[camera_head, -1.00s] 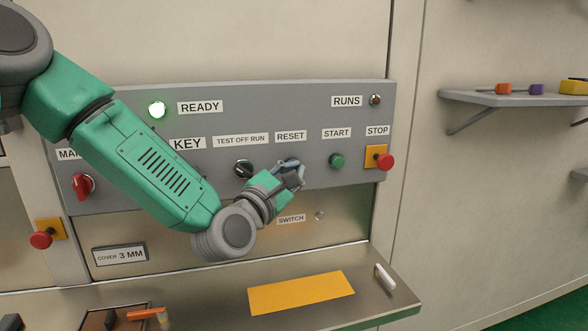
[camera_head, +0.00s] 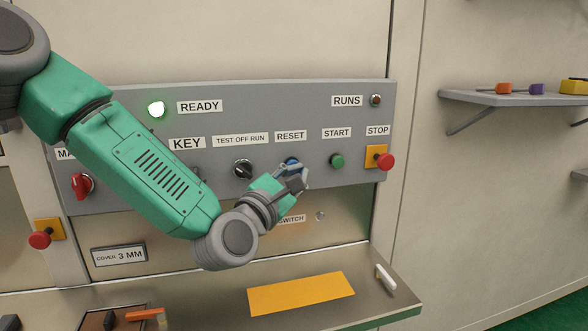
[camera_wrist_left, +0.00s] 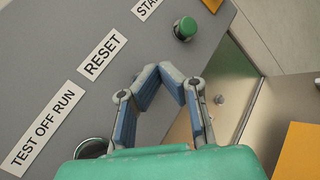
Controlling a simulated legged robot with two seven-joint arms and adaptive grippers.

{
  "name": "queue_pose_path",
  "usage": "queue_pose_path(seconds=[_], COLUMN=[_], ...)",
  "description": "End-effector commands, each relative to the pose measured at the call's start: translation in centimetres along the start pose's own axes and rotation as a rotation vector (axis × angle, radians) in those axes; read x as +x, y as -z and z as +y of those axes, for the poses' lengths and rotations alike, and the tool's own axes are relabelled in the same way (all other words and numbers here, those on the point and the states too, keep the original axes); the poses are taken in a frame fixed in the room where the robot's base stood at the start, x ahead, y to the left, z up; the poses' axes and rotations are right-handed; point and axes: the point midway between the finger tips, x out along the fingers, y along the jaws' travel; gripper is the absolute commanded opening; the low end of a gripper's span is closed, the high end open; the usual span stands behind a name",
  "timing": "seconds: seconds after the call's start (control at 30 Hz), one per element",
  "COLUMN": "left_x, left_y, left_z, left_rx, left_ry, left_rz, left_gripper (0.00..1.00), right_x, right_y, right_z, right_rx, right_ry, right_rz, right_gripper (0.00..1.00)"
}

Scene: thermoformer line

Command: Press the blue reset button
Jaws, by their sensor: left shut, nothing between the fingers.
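The blue reset button (camera_head: 291,161) sits on the grey control panel under the RESET label (camera_head: 290,136). It shows just above my left gripper's fingers in the head view, partly covered by them. My left gripper (camera_head: 300,178) is shut and empty, just below and in front of the button. I cannot tell whether there is a small gap or contact. In the left wrist view the gripper (camera_wrist_left: 172,84) shows its fingertips together below the RESET label (camera_wrist_left: 103,54); I cannot make out the button there. My right gripper is not in view.
The green START button (camera_head: 336,160) and red STOP button (camera_head: 385,161) are right of the reset button. A black selector knob (camera_head: 243,169) is to its left. The READY lamp (camera_head: 157,109) glows. A metal ledge (camera_head: 225,298) with a yellow plate (camera_head: 301,293) juts out below.

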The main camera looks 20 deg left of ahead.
Motion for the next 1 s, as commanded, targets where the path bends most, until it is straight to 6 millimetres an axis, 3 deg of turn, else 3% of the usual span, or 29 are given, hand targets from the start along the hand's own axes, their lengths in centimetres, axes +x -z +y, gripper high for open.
queue_pose_path(seconds=[0.53, 1.0], left_x=[-3.2, -3.5], left_y=[-2.3, -2.5], left_z=[-2.4, -2.5], left_rx=[0.0, 0.0], left_ry=[0.001, 0.0], left_rz=[-0.001, 0.0], left_gripper=[0.0, 0.0], right_x=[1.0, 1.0], right_y=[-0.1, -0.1], right_z=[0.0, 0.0], right_rx=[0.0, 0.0], right_ry=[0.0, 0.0], right_rz=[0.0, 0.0], right_gripper=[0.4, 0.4])
